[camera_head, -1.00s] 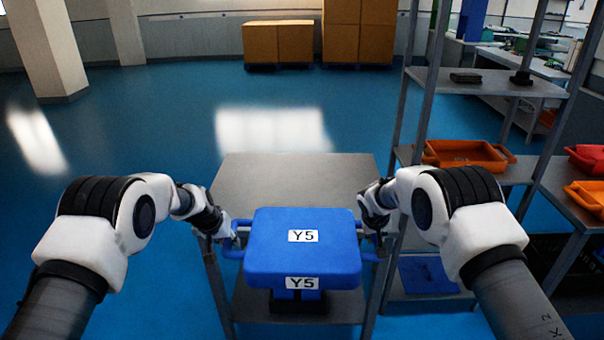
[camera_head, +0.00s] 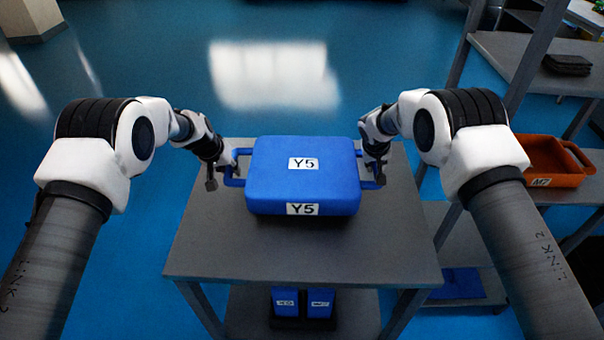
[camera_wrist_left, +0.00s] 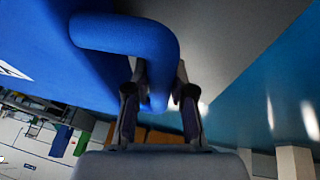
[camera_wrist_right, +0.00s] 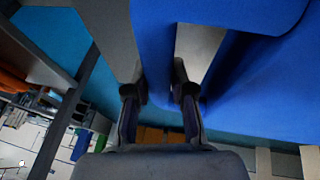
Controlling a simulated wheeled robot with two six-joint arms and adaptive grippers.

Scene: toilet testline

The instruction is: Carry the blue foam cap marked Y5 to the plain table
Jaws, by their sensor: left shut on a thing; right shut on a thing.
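The blue foam cap (camera_head: 303,175) is a thick rounded block with white Y5 labels on its top and front and a loop handle on each side. It is over the plain grey table (camera_head: 210,245) in the head view; whether its underside touches the top I cannot tell. My left gripper (camera_head: 222,168) is shut on the cap's left handle, which shows between the fingers in the left wrist view (camera_wrist_left: 160,95). My right gripper (camera_head: 375,165) is shut on the right handle, seen between the fingers in the right wrist view (camera_wrist_right: 158,85). The cap looks level.
Blue labelled blocks (camera_head: 303,302) stand on the table's lower shelf. A grey rack at the right holds an orange tray (camera_head: 548,165) and a black item (camera_head: 567,64). The tabletop around the cap is bare. Blue floor lies open beyond and left of the table.

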